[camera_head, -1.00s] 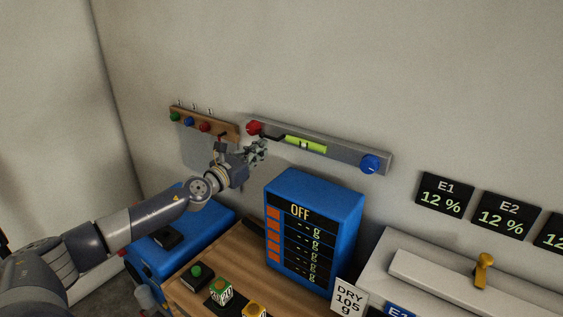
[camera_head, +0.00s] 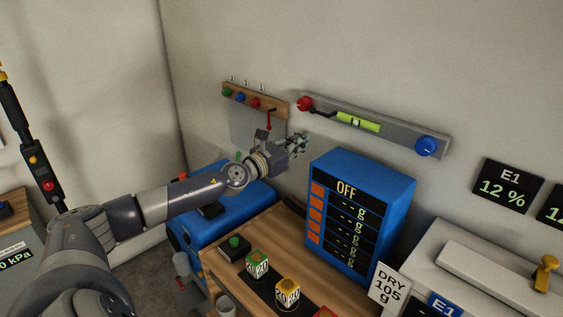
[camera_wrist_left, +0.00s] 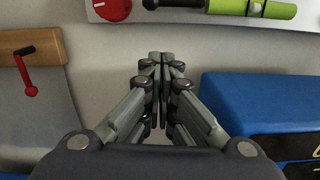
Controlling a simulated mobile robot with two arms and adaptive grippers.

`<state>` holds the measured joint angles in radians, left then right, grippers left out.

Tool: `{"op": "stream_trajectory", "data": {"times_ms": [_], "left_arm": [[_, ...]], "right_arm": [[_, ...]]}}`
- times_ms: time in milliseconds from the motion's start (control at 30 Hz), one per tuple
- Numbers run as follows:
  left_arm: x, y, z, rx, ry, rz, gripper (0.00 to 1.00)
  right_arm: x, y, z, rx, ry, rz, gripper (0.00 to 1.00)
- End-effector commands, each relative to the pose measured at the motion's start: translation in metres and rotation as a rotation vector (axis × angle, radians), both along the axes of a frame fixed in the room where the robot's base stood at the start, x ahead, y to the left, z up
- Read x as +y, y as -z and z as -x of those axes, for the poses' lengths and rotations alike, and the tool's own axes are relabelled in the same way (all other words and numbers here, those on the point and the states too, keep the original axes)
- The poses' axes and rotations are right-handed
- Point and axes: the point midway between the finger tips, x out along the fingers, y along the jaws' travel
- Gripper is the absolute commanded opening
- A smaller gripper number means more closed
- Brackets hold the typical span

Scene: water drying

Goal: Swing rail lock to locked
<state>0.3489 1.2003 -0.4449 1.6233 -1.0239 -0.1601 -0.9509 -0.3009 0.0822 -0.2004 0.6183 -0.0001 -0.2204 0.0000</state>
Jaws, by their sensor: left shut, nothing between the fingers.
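A red lever (camera_head: 270,118) hangs from a dark pivot on the wooden wall rail (camera_head: 239,97); it also shows at the left of the left wrist view (camera_wrist_left: 28,75). A grey wall bar (camera_head: 398,132) to its right carries a red knob (camera_head: 305,103), a black handle (camera_head: 322,113), a green level vial (camera_head: 358,122) and a blue knob (camera_head: 426,146). No label shows which part is the rail lock. My left gripper (camera_head: 303,141) is shut and empty below the red knob, right of the red lever, touching neither. In the left wrist view its fingertips (camera_wrist_left: 157,60) meet. My right gripper is out of view.
A blue display box (camera_head: 385,182) reading OFF stands close to the right of the gripper on the wooden bench (camera_head: 228,262). A blue case (camera_head: 262,196) lies below the arm. The wall above the bar is bare.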

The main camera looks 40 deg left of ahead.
Motion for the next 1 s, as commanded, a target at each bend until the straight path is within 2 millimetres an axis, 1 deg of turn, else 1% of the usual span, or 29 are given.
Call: {"op": "stream_trajectory", "data": {"times_ms": [33,133,267,300,533,700,733,800,1000], "left_arm": [[0.000,0.006,0.007,0.006,0.003,-0.003,0.00],[0.002,0.007,0.018,0.006,0.000,-0.002,0.00],[0.000,0.007,0.030,0.006,0.005,-0.004,0.00],[0.003,0.007,0.033,0.007,-0.001,-0.002,0.00],[0.007,0.007,0.047,0.006,-0.007,-0.003,0.00],[0.002,0.008,0.054,0.006,0.006,-0.003,0.00],[0.004,0.002,0.056,0.011,-0.002,-0.004,0.00],[0.007,0.001,0.059,0.012,-0.010,-0.005,0.00],[0.008,0.003,0.070,0.010,-0.012,-0.004,0.00]], "right_arm": [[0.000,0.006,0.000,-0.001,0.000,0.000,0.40],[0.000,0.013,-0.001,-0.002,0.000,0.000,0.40],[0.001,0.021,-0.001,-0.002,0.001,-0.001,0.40],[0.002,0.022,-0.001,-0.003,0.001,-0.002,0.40],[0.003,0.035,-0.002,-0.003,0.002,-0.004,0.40],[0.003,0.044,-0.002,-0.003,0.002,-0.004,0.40],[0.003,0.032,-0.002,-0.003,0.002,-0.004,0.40],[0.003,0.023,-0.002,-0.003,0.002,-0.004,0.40],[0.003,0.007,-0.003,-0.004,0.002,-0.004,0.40]]}}
